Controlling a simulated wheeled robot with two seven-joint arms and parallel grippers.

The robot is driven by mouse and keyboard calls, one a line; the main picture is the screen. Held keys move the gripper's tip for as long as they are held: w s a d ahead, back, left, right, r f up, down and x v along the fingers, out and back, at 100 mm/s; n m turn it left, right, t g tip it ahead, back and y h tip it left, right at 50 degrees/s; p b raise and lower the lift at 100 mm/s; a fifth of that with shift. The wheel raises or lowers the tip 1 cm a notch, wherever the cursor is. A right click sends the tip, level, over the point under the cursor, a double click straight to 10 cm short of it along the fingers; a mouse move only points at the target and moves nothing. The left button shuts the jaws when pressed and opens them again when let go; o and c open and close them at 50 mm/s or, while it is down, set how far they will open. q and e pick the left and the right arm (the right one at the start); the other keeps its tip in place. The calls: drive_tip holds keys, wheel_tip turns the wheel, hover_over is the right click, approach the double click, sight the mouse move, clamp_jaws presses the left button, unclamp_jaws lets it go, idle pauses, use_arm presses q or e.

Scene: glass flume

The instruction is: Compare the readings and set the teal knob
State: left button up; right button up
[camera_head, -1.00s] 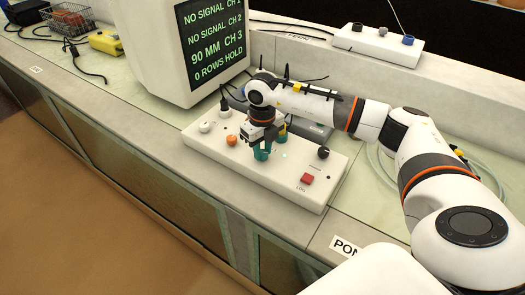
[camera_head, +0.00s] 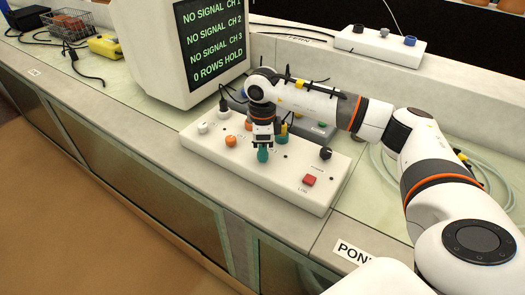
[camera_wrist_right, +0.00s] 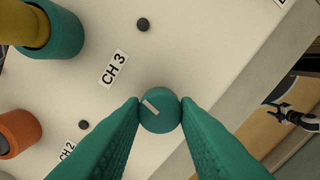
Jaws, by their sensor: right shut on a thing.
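The teal knob (camera_wrist_right: 160,110) has a pale pointer mark and sits by the CH 3 label (camera_wrist_right: 115,69) on the white control panel (camera_head: 215,150). My right gripper (camera_head: 263,154) points down over the panel. In the right wrist view its teal fingers (camera_wrist_right: 160,104) are shut on the knob from both sides. In the head view the fingers hide most of the knob. The monitor (camera_head: 208,48) reads NO SIGNAL for CH 1, CH 2 and CH 3, and 0 ROWS HOLD.
An orange knob (camera_head: 231,141) sits left of my gripper, with a red button (camera_head: 309,180) and a black knob (camera_head: 326,153) to the right. A second white box (camera_head: 380,43) stands on the back ledge. A yellow device (camera_head: 104,46) and wire basket (camera_head: 67,24) lie far left.

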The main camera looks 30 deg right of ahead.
drive_tip(key=shift+n, duration=1)
drive_tip(key=shift+r, duration=0.1)
drive_tip(key=o, duration=1)
wheel_tip(320, 180, up, 12)
drive_tip(key=shift+f+b, duration=0.1)
drive_tip(key=shift+b, duration=0.3)
